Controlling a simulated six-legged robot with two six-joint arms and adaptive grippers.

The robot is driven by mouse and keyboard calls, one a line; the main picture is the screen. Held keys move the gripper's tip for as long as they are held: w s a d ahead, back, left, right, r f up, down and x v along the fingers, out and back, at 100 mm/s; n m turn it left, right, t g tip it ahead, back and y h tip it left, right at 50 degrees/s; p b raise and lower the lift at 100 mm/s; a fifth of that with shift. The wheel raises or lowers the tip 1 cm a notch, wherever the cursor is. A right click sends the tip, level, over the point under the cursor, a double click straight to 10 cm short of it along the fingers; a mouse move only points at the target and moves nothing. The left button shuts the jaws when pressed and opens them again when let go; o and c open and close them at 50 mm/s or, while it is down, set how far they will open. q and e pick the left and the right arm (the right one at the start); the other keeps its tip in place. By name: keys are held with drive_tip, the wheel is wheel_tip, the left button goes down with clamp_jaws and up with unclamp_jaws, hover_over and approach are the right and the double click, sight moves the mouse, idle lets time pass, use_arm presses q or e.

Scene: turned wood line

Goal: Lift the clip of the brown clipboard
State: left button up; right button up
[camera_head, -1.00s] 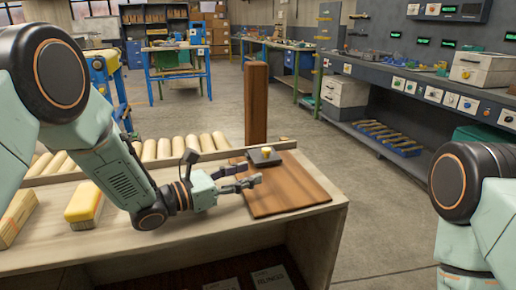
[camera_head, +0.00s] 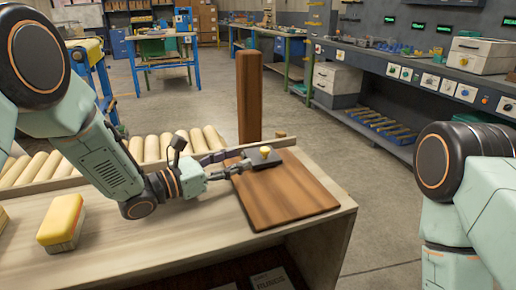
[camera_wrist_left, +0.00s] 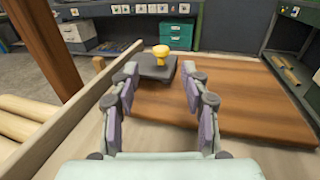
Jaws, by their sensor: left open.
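The brown clipboard (camera_head: 292,203) lies flat on the workbench, near its right end. Its dark clip (camera_head: 285,163) with a yellow knob (camera_head: 265,152) is at the board's far left edge. In the left wrist view the clip (camera_wrist_left: 150,92) and yellow knob (camera_wrist_left: 161,53) stand just ahead, between the fingers. My left gripper (camera_head: 238,163) is open and empty, with its fingertips close to the clip's left side. I cannot tell whether they touch it. In the left wrist view the gripper (camera_wrist_left: 160,76) shows its two fingers apart. My right gripper is not in view.
A brown wooden post (camera_head: 249,98) stands behind the clip. Pale wooden rollers (camera_head: 150,148) lie behind a low rail (camera_head: 200,160). A yellow-topped block (camera_head: 61,220) sits on the bench (camera_head: 170,240) at left. The bench surface in front of my left arm is clear.

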sight(261, 151)
use_arm(q)
drive_tip(key=shift+b+x, duration=0.7)
drive_tip(key=shift+x, duration=3.15)
drive_tip(key=shift+s, duration=0.1)
drive_tip(key=shift+c, duration=0.2)
clamp_jaws()
drive_tip(key=shift+r, duration=0.1)
